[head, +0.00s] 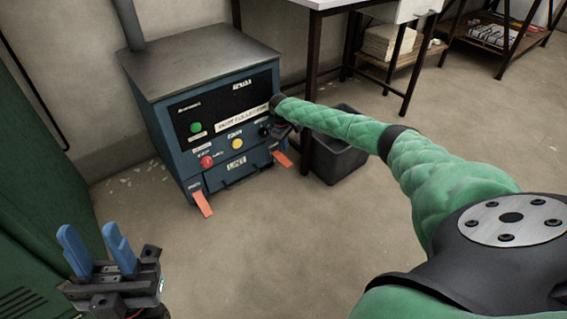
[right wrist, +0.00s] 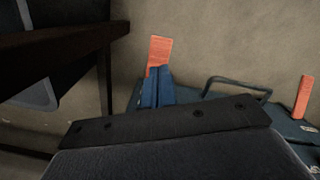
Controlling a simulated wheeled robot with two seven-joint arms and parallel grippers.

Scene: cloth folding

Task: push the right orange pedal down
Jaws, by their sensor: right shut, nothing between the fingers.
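The right orange pedal (head: 283,158) sticks out at the lower right of the blue machine's front, and its flat face shows upper middle in the right wrist view (right wrist: 160,48). My right gripper's blue fingers (right wrist: 156,72) are shut together and empty, overlapping part of this pedal in the wrist view. I cannot tell whether they touch it. In the head view the right gripper is mostly hidden by my green arm beside the machine. The left orange pedal (head: 203,204) tilts down at the machine's lower left. My left gripper (head: 92,238) is open and empty at lower left.
The blue machine (head: 215,184) has a dark panel with buttons and a dark handle bar (right wrist: 238,84) between the pedals. A dark bin (head: 340,165) and a table leg (head: 312,75) stand close to its right. The floor in front is clear. A green cabinet (head: 35,180) stands left.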

